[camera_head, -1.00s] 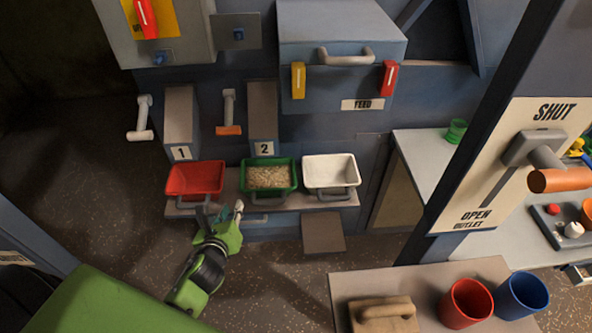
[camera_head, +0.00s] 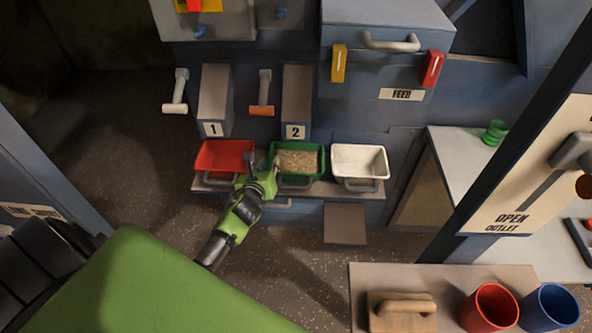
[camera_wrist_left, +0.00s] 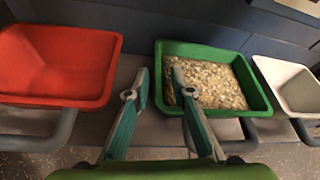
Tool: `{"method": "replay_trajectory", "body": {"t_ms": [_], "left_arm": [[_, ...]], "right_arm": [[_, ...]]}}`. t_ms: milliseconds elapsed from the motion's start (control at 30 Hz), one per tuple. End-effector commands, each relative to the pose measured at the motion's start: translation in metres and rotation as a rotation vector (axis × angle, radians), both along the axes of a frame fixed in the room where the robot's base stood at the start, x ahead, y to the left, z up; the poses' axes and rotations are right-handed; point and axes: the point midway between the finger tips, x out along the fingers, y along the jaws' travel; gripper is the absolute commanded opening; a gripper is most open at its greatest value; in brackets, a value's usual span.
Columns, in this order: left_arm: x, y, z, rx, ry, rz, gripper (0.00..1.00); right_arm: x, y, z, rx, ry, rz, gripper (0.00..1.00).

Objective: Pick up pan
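Three pans stand in a row on a grey shelf: an empty red pan (camera_head: 222,155), a green pan (camera_head: 317,163) filled with pale grain, and an empty white pan (camera_head: 359,160). Each has a grey handle at its front. My left gripper (camera_head: 262,168) is at the left side of the green pan. In the left wrist view its fingers (camera_wrist_left: 157,92) are apart and empty. One finger overlaps the left wall of the green pan (camera_wrist_left: 252,68); the other is in the gap beside the red pan (camera_wrist_left: 105,85). I cannot tell whether they touch. My right gripper is out of view.
Posts marked 1 (camera_head: 214,100) and 2 (camera_head: 296,100) rise behind the pans. The feed box (camera_head: 385,38) is above. A front table (camera_head: 450,285) holds a wooden-handled block (camera_head: 402,308), a red cup (camera_head: 492,306) and a blue cup (camera_head: 550,306).

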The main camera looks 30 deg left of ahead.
Motion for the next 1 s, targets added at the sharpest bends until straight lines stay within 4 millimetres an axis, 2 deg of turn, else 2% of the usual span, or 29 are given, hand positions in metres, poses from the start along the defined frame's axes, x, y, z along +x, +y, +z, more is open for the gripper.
{"method": "replay_trajectory", "body": {"t_ms": [200, 467, 533, 567, 1000], "left_arm": [[0.019, 0.007, -0.008, 0.0, -0.001, 0.002, 0.22], [0.02, 0.007, -0.009, -0.001, 0.0, 0.0, 0.22], [0.02, 0.007, -0.009, -0.001, 0.0, 0.0, 0.04], [0.02, 0.007, -0.009, -0.001, 0.0, 0.0, 0.0], [0.021, 0.007, -0.005, 0.0, -0.006, -0.001, 0.0]], "right_arm": [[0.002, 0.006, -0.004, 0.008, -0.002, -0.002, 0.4], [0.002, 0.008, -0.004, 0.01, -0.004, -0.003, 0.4], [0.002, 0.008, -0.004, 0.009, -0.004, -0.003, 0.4], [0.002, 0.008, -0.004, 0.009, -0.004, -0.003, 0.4], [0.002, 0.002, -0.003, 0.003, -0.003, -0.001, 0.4]]}}
